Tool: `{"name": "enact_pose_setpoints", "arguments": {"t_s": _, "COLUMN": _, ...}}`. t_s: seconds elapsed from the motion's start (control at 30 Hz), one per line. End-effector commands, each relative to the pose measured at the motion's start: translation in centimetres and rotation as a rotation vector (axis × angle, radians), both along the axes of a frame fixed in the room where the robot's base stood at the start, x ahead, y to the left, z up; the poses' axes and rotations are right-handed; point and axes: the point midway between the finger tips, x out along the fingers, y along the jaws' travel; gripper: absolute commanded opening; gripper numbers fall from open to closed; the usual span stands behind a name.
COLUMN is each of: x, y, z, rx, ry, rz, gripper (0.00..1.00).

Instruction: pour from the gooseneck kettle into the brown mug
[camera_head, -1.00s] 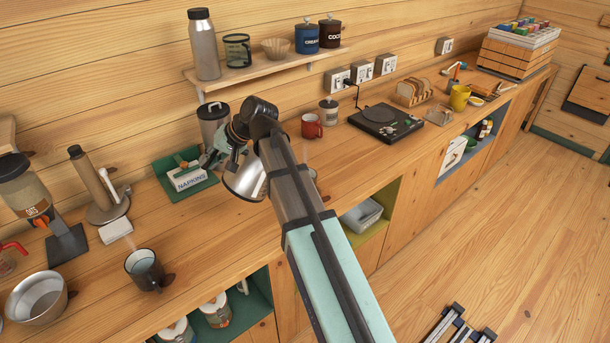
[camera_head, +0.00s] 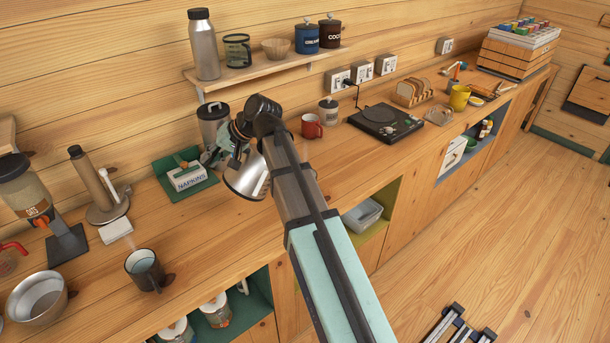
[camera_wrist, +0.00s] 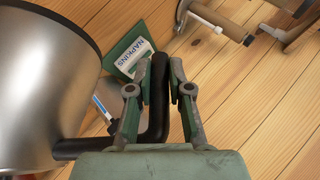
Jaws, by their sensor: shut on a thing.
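The silver gooseneck kettle (camera_head: 246,179) is held at the counter's front side, partly hidden by my arm in the head view. In the wrist view its metal body (camera_wrist: 42,95) fills the left side, and its black handle (camera_wrist: 158,110) runs between the fingers. My gripper (camera_wrist: 161,68) is shut on that handle. The kettle's spout and underside are hidden, so I cannot tell its clearance above the counter. A dark brown-grey mug (camera_head: 144,271) stands upright at the counter's front left, well left of the kettle, its handle pointing right.
A napkin box (camera_head: 188,178) in a green holder is close to the kettle's left. A paper towel stand (camera_head: 98,190) and a metal bowl (camera_head: 37,297) are further left. A red mug (camera_head: 311,126) stands right of my arm. Bare counter lies between kettle and dark mug.

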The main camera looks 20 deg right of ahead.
Motion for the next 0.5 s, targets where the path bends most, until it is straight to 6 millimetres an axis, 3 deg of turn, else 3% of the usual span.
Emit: {"name": "enact_pose_setpoints", "arguments": {"t_s": 0.5, "x": 0.08, "y": -0.28, "z": 0.43, "rx": 0.014, "ry": -0.002, "rz": 0.000, "gripper": 0.00}}
